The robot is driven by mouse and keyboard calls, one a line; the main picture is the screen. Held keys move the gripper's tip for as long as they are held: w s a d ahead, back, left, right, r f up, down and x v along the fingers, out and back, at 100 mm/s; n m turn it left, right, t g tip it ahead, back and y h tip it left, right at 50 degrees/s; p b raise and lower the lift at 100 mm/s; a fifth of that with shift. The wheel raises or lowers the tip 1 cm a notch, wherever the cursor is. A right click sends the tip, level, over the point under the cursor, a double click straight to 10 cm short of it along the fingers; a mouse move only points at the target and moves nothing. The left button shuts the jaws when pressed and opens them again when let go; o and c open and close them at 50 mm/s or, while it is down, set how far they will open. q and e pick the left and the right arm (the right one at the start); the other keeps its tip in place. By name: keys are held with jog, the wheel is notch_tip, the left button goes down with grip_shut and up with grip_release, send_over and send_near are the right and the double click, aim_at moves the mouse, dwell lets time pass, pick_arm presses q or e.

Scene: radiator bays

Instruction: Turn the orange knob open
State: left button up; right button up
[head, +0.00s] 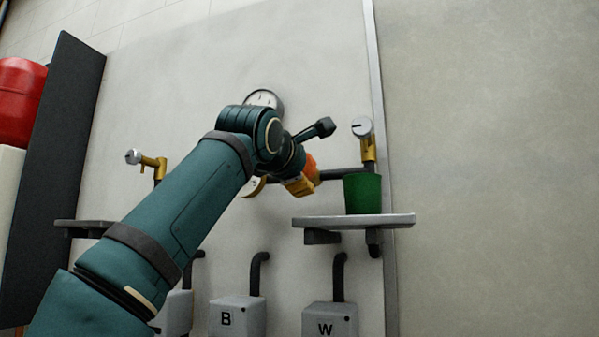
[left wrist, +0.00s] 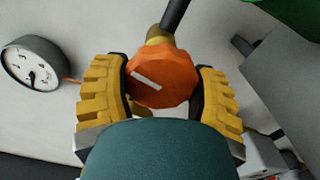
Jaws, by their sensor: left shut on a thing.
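The orange knob (left wrist: 162,76) sits between the two yellow fingers of my left gripper (left wrist: 163,92) in the left wrist view. The fingers are shut on its sides. A pale line marks the knob's face and slants down to the right in that view. In the head view, my left gripper (head: 302,184) is at the wall pipe, with part of the orange knob (head: 311,164) showing beside the fingers. My forearm hides some of the wall on the left. My right gripper is not in view.
A green cup (head: 362,193) stands on a grey shelf (head: 353,222) right of the gripper. Round gauge (left wrist: 33,63) is on the wall. Brass valves with pale knobs (head: 362,127) (head: 132,157) flank the gripper. Grey boxes B (head: 238,318) and W (head: 330,318) are below.

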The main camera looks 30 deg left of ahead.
pick_arm(q)
jog(key=shift+f+n, duration=0.15)
jog(key=shift+n, duration=1.05)
jog(key=o, duration=1.2)
jog(key=shift+s+d, duration=0.15)
jog(key=shift+s, duration=0.35)
jog(key=v, duration=1.1)
